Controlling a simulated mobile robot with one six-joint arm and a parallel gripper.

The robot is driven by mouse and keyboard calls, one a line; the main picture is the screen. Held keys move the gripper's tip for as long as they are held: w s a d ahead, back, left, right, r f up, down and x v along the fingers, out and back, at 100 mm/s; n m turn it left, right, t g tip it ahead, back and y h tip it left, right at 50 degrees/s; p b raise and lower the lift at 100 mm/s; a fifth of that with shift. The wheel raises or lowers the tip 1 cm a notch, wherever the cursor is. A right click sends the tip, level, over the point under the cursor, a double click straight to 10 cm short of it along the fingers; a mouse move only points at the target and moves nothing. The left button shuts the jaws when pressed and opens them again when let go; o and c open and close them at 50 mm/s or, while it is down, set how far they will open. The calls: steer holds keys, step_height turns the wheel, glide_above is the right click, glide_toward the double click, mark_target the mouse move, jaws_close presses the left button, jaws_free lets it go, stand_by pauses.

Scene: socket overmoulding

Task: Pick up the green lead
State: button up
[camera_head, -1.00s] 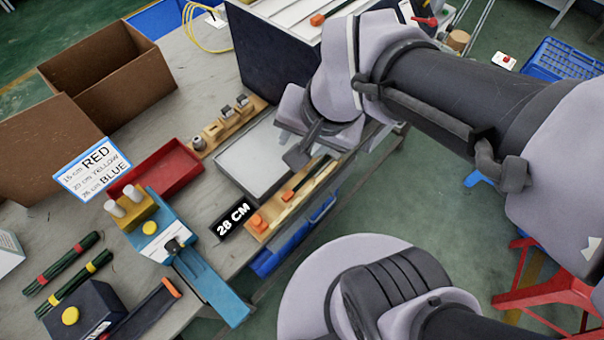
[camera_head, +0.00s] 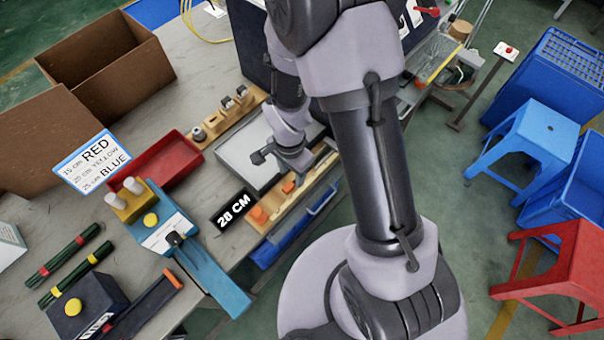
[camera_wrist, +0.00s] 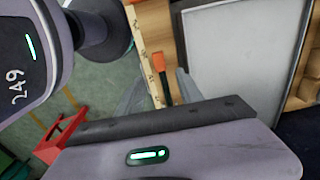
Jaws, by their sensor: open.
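A thin dark lead (camera_wrist: 167,94) lies along the wooden board beside an orange block (camera_wrist: 158,62) in the wrist view; its green colour is hard to tell. In the head view the board (camera_head: 276,221) runs along the table's front edge, and my arm partly hides its far end. My gripper (camera_head: 279,161) is open and empty above the grey tray and the board. In the wrist view its fingers (camera_wrist: 160,92) lie either side of the lead, apart from it. Two bundles of dark green leads, one banded red (camera_head: 62,257) and one banded yellow (camera_head: 76,275), lie at the left.
The grey tray (camera_head: 236,157) is beside the board, with a wooden holder (camera_head: 215,124) behind it. A 28 CM sign (camera_head: 233,210), a blue fixture (camera_head: 215,283) and a red bin (camera_head: 152,163) stand left. Cardboard boxes (camera_head: 110,75) are at the back left.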

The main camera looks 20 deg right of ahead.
mark_target(292, 183)
step_height(292, 183, down, 5)
steer(key=shift+w+f+b, duration=0.1)
steer(key=shift+w+b, duration=0.05)
steer(key=shift+b, duration=0.9)
steer(key=shift+c, duration=0.8)
jaws_close()
